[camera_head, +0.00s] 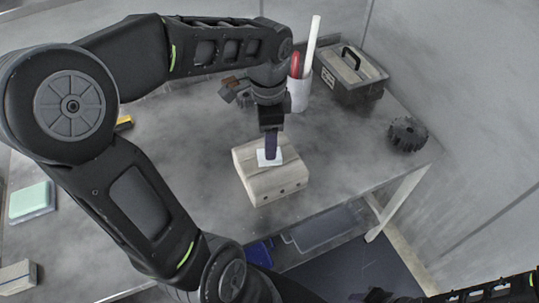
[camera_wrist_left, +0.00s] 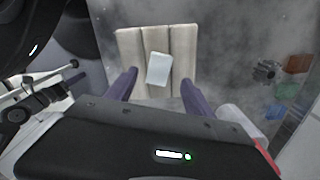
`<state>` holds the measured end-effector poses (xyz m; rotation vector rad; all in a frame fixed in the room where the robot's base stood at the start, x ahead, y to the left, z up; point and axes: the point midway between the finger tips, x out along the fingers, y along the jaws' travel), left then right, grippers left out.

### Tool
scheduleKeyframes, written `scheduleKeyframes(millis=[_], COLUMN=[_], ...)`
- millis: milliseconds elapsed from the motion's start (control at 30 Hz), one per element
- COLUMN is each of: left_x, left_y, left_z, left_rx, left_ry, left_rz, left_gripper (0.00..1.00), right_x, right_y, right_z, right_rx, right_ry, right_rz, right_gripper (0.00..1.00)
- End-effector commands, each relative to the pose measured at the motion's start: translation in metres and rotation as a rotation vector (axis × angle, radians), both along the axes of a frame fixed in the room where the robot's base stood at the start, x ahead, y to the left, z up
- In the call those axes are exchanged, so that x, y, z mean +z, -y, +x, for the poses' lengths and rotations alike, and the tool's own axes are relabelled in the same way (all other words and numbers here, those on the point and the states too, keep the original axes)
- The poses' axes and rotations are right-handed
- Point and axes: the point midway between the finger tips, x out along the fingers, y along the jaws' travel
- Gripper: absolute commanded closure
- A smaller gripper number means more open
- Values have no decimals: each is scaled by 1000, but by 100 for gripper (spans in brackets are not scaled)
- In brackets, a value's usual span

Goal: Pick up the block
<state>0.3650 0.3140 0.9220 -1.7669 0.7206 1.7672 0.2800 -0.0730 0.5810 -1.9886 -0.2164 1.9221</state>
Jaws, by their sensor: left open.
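A pale wooden-looking block (camera_head: 262,188) with grooves on top and small holes in its front side sits on the grey table. A small white flat piece (camera_head: 262,161) lies on its top. In the left wrist view the grooved block (camera_wrist_left: 128,50) and the white piece (camera_wrist_left: 159,69) lie ahead of the fingers. My left gripper (camera_head: 271,152) points down over the white piece and partly hides it. In the left wrist view my left gripper (camera_wrist_left: 157,88) has its purple fingers apart with nothing between them. I cannot tell its exact height. My right gripper is out of view.
A white cup (camera_head: 299,92) with a red and a white stick stands behind, beside a grey toolbox (camera_head: 350,78). A dark gear (camera_head: 407,134) lies near the right edge. A green-topped pad (camera_head: 31,200) lies at left. Table right of the block is clear.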

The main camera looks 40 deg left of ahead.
Motion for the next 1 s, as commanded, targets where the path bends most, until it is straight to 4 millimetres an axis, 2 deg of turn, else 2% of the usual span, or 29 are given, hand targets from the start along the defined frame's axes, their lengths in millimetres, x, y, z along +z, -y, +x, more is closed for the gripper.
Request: scheduleKeyframes(millis=[200,533,1000], left_x=[-6,-49,-52], left_y=[0,1,0], left_z=[-1,-3,-2], left_rx=[0,-1,0], left_ry=[-3,-3,0], left_rz=[0,0,0], left_gripper=[38,38,38], right_x=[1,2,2], right_y=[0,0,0], right_z=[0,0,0], right_rx=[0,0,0], right_ry=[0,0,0], right_rz=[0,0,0], right_gripper=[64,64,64])
